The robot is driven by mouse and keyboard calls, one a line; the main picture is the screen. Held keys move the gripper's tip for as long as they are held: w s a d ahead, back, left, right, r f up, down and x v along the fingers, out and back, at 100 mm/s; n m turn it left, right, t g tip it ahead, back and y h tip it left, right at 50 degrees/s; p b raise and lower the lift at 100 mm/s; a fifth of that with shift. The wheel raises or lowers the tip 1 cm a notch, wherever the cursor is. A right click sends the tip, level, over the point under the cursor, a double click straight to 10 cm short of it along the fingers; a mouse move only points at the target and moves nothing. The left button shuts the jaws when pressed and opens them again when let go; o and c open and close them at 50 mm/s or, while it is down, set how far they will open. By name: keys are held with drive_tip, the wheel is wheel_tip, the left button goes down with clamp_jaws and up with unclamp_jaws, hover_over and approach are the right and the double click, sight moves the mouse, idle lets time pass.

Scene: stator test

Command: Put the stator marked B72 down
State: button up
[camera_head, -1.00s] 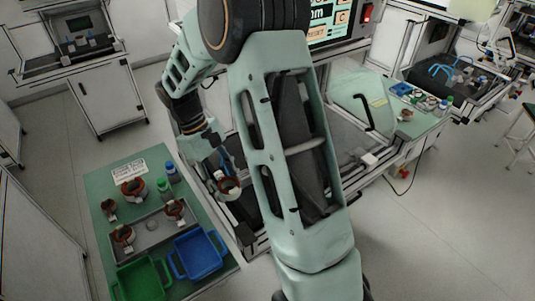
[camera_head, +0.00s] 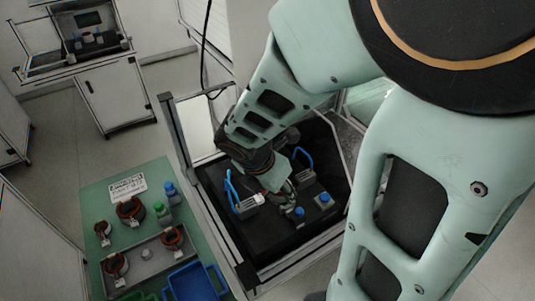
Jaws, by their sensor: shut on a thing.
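My gripper (camera_head: 285,195) is low inside the test bench, over its black work surface (camera_head: 225,198). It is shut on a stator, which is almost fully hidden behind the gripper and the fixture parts. I cannot see whether the stator touches the surface, and no B72 mark is readable. Fixtures with blue-handled clamps (camera_head: 231,187) stand close on both sides of the gripper. Two blue-capped parts (camera_head: 299,211) sit just in front of it.
A green side table (camera_head: 95,195) at left bears a grey tray (camera_head: 148,283), several copper-wound stators (camera_head: 131,208), two bottles (camera_head: 162,213) and a blue bin (camera_head: 195,283). The bench's metal frame (camera_head: 181,140) borders the work surface. My arm covers the right side.

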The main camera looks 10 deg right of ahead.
drive_tip(key=w+f+b, duration=0.1)
drive_tip(key=w+f, duration=0.2)
drive_tip(key=w, duration=0.1)
drive_tip(key=w+d+f+b, duration=0.1)
drive_tip(key=w+f, duration=0.2)
drive_tip(key=w, duration=0.1)
drive_tip(key=w+d+f+b, duration=0.1)
drive_tip(key=w+f+b, duration=0.1)
drive_tip(key=w, duration=0.3)
drive_tip(key=shift+d+f, duration=0.1)
drive_tip(key=shift+f, duration=0.5)
drive_tip(key=shift+w+f, duration=0.2)
drive_tip(key=shift+f, duration=0.05)
drive_tip(key=f+b, duration=0.3)
drive_tip(key=shift+w+f, duration=0.1)
drive_tip(key=shift+w, duration=0.1)
drive_tip(key=shift+f+b, duration=0.2)
drive_tip(key=shift+b, duration=0.15)
drive_tip(key=o, duration=1.5)
drive_tip(key=shift+c, duration=0.2)
drive_tip(key=shift+r, duration=0.1)
